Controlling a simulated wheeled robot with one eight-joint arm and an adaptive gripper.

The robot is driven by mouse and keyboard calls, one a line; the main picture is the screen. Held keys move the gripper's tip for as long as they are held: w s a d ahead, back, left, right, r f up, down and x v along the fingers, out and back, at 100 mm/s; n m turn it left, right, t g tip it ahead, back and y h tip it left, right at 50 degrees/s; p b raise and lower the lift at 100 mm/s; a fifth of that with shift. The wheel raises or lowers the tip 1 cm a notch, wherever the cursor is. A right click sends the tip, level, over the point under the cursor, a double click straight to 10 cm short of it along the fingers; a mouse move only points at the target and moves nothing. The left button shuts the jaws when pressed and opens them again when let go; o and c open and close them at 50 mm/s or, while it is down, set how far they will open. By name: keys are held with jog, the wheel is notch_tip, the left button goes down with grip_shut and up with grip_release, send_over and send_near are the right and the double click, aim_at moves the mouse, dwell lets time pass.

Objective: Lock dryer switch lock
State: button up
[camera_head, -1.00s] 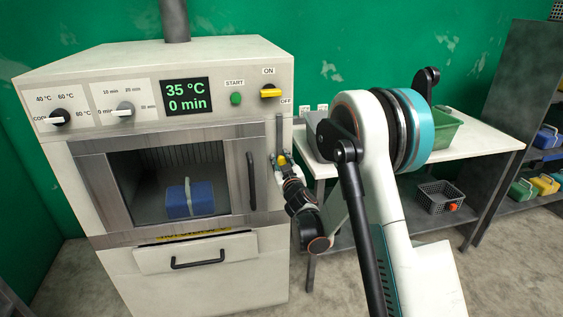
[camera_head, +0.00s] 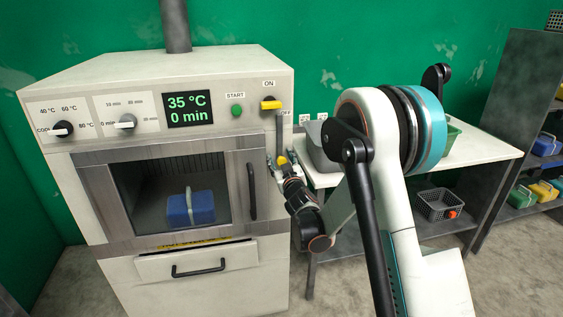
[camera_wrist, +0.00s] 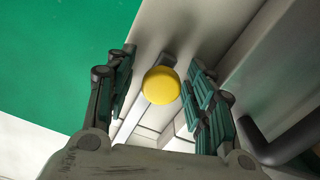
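The dryer (camera_head: 60,90) is a white cabinet with a yellow rotary switch (camera_head: 270,104) between ON and OFF labels at its upper right. Below the switch on the right front edge is the lock, a dark upright bar (camera_head: 279,130) with a yellow knob (camera_head: 282,160). The bar's top is just below the switch. My gripper (camera_head: 284,172) is at the knob. In the wrist view the knob (camera_wrist: 161,85) lies between the fingers of my gripper (camera_wrist: 159,68), with a visible gap on the left and a narrower one on the right. The fingers look open.
The dryer's window door has a black handle (camera_head: 252,191) left of my gripper; a blue box (camera_head: 190,208) is inside. A drawer (camera_head: 198,262) is below. A white table (camera_head: 485,148) with a green bin (camera_head: 452,135) stands right, with a wire basket (camera_head: 440,204) underneath.

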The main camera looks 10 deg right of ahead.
jog(key=shift+s, duration=0.1)
jog(key=s, duration=1.1)
jog(key=shift+s, duration=0.4)
jog(key=s+d+r+m+g+h, duration=0.1)
jog(key=s+d+r+m+g, duration=0.1)
jog(key=s+r+g, duration=0.3)
jog(key=s+d+r+m+h, duration=0.1)
jog(key=s+d+r, duration=0.1)
jog(key=s, duration=0.5)
jog(key=s+a+f+g, duration=0.1)
jog(key=s+g, duration=0.1)
jog(key=s, duration=0.6)
jog(key=s+a+g+y, duration=0.1)
jog(key=s+g, duration=0.1)
jog(key=s, duration=0.6)
jog(key=s+a+f+g+y, duration=0.1)
jog(key=s+a+g, duration=0.1)
jog(key=s, duration=0.6)
jog(key=shift+f, duration=0.35)
jog(key=shift+s, duration=0.1)
